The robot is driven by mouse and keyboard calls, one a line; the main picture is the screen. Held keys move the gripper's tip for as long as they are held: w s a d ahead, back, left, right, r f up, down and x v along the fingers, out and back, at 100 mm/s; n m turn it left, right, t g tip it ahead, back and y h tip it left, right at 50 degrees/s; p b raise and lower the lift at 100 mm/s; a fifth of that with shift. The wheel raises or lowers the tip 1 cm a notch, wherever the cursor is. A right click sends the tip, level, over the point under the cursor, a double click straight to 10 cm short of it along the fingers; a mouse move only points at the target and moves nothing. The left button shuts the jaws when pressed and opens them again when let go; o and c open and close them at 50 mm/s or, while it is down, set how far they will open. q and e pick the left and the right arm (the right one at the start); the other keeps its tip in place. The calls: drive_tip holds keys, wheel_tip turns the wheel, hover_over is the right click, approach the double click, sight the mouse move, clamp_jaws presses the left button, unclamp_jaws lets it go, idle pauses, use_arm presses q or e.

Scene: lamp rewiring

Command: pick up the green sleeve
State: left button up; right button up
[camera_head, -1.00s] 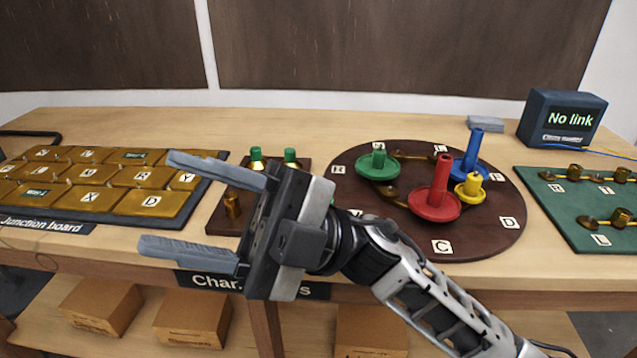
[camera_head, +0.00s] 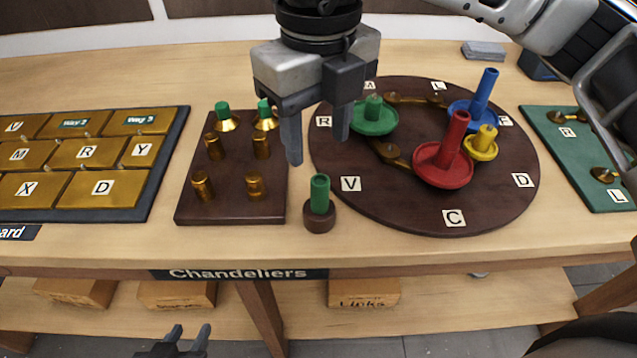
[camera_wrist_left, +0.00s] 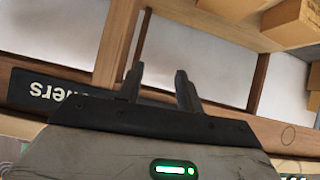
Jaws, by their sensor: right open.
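A green sleeve (camera_head: 320,192) stands upright in a small round brown holder (camera_head: 319,219) on the table, between the brown block and the round board. My right gripper (camera_head: 317,150) points down above and behind the sleeve, with its fingers apart and nothing between them. It does not touch the sleeve. My left gripper (camera_head: 189,332) is low at the bottom edge, below the table front. Its two fingers also show in the left wrist view (camera_wrist_left: 158,80), apart and empty.
A brown block (camera_head: 232,196) holds brass pieces, two with green tops. The round board (camera_head: 400,203) carries green, red, blue and yellow pieces close to my right gripper. A board of brass tiles (camera_head: 148,190) lies left, a green board (camera_head: 560,160) right. The table's front strip is clear.

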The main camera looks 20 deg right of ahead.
sight(320, 179)
wheel_tip(320, 179, down, 6)
drive_tip(key=shift+f, duration=0.1)
drive_tip(key=shift+w+d+f+p, duration=0.15)
drive_tip(key=shift+f+p, duration=0.1)
drive_tip(key=shift+f, duration=0.65)
drive_tip(key=shift+w+f+p, duration=0.1)
drive_tip(key=shift+f+p, duration=0.15)
drive_tip(key=shift+f, duration=0.6)
drive_tip(key=shift+w+d+f+p, duration=0.15)
drive_tip(key=shift+f+p, duration=0.1)
drive_tip(key=shift+f, duration=0.65)
drive_tip(key=c, duration=1)
